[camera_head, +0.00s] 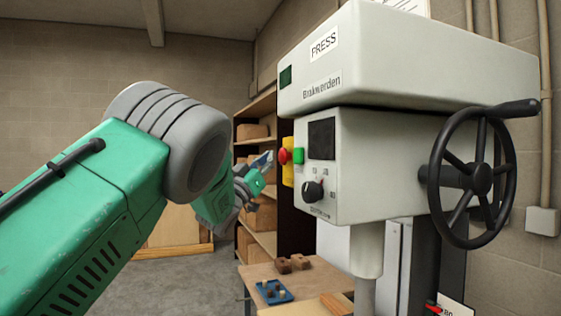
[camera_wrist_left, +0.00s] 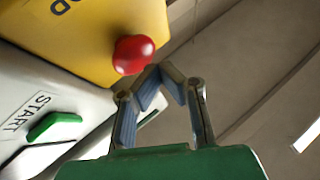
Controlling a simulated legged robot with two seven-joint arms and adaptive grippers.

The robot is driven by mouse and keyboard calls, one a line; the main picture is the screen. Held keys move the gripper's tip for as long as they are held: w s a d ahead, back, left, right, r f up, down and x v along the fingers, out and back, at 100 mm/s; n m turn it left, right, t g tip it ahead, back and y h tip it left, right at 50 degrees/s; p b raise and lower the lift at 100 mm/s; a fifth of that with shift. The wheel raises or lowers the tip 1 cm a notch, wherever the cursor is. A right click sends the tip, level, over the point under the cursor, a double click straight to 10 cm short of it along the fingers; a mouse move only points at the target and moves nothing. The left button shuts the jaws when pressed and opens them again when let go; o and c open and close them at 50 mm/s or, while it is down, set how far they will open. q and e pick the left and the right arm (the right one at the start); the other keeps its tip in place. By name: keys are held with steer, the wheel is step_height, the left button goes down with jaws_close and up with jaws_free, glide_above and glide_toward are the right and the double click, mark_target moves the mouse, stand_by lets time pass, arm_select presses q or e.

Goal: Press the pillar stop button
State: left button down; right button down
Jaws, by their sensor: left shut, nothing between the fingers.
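The red stop button (camera_head: 284,156) sits on a yellow box (camera_head: 288,174) on the left side of the press's control head. In the left wrist view the red button (camera_wrist_left: 133,54) is a round dome on the yellow plate (camera_wrist_left: 105,25). My left gripper (camera_head: 268,158) is just left of the button in the head view. In the left wrist view its fingertips (camera_wrist_left: 162,73) meet, empty, close beside the button's right lower edge. I cannot tell whether they touch it. My right gripper is in neither view.
A green start button (camera_head: 299,156) and a black knob (camera_head: 313,191) are on the press front. A black handwheel (camera_head: 480,178) juts out at right. Shelves (camera_head: 262,241) stand behind.

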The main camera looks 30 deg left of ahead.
arm_select(q)
steer(key=shift+s+a, duration=0.2)
steer(key=shift+s, duration=0.05)
steer(key=s+a+b, duration=0.1)
steer(key=s+a, duration=0.2)
steer(key=shift+s+a+b, duration=0.15)
steer(key=shift+s+b, duration=0.15)
steer(key=shift+s, duration=0.1)
stand_by(0.8)
